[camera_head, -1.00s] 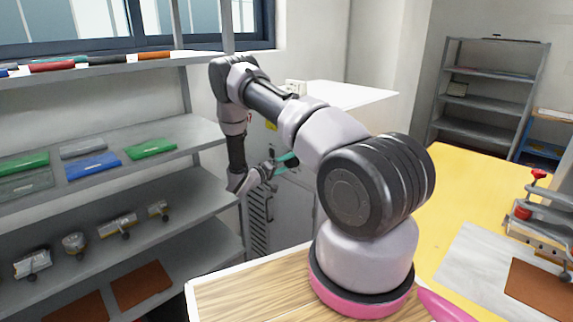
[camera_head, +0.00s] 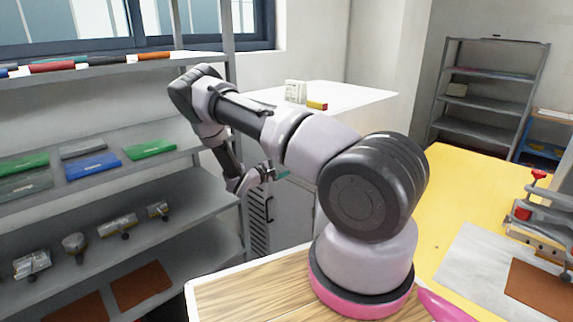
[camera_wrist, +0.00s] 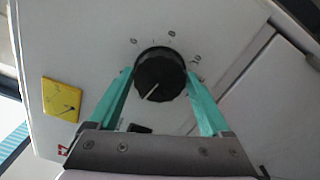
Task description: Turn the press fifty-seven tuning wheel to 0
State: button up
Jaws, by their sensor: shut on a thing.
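The tuning wheel (camera_wrist: 160,74) is a round black knob with a white pointer line, on a pale panel in the wrist view. Its pointer line aims to the lower left in that picture. Small numerals (camera_wrist: 190,43) sit around its upper and right edge; most are too blurred to read surely. My gripper (camera_wrist: 159,77) has its two teal fingers on opposite sides of the knob, shut on it. In the head view my gripper (camera_head: 274,173) is at the front of the pale cabinet (camera_head: 292,210), and the knob is hidden there.
A yellow sticker (camera_wrist: 62,99) is on the panel beside the knob. A grey shelf unit (camera_head: 180,193) with several parts stands close on the left of my arm. A wooden top (camera_head: 255,285) and a yellow table (camera_head: 455,190) lie at the front and right.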

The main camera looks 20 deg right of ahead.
jog(key=n, duration=1.1)
jog(key=shift+w+a, duration=0.1)
jog(key=shift+n, duration=0.5)
jog(key=o, duration=1.2)
jog(key=shift+c, duration=0.2)
jog(key=v, duration=1)
jog(key=shift+a, duration=0.35)
jog(key=shift+r, duration=0.1)
